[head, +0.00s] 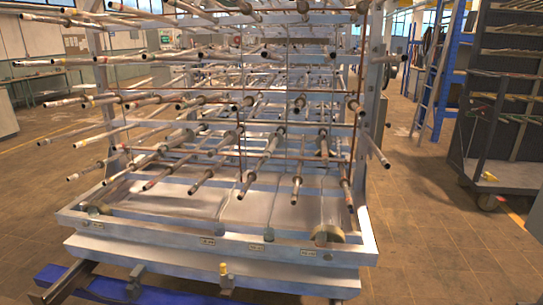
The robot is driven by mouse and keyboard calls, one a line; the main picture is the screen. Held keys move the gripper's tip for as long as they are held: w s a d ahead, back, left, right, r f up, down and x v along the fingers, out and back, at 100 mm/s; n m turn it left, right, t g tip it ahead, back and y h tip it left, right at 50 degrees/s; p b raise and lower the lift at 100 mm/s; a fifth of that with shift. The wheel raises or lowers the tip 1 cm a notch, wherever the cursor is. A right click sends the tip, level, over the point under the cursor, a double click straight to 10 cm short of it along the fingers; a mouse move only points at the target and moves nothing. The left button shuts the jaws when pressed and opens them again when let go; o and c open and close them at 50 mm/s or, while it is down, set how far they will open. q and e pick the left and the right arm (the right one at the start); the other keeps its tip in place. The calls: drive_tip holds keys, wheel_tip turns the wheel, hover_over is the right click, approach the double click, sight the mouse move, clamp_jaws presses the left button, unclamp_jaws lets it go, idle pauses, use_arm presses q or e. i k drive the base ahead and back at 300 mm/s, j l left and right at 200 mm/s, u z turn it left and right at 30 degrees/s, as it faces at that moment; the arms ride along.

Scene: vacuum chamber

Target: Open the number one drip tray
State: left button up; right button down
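A wide metal tray assembly (160,233) sits low at the front of a rack of long metal rods. Small labels (207,241) are fixed along its front rim, with others near the middle and to the right. Their writing is too small to read, so I cannot tell which part is the number one drip tray. The shiny tray floor (165,203) shows below the rod ends. Two round brownish fittings sit near its front corners, one at the left (98,208) and one at the right (327,234). Neither of my grippers is in view.
Many rods (200,178) stick out toward me above the tray. A blue beam (85,283) lies under the rack at the lower left. A wheeled dark cart (505,175) and a blue ladder (432,70) stand at the right. The brown floor (430,225) between is clear.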

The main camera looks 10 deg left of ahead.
sight(173, 199)
drive_tip(key=j+z, duration=0.1)
drive_tip(key=j, duration=1.1)
drive_tip(key=j+z, duration=0.1)
drive_tip(key=j, duration=1.15)
drive_tip(key=j+z, duration=0.15)
drive_tip(key=j, duration=1.05)
